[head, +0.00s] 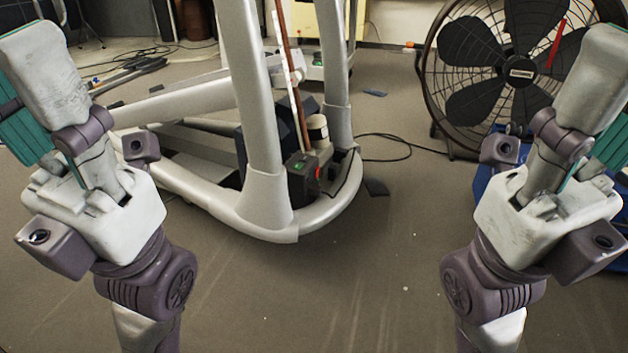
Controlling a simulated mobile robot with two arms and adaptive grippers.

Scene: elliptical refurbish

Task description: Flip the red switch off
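A small red switch (318,173) shows on the side of a dark box (297,184) low inside the elliptical's grey frame (265,205). A green patch (299,165) is on the face of the same box. The switch is too small to tell its position. My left gripper (42,78) is raised at the left edge, well apart from the switch. My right gripper (596,78) is raised at the right edge, also far from it. Each gripper is seen from the side, so the gap between its fingers is hidden. I see nothing held in either.
A large black fan (490,80) stands at the back right, with a blue object (490,190) below it, partly behind my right arm. A black cable (395,142) lies on the floor near the frame. The floor (330,290) in front is clear.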

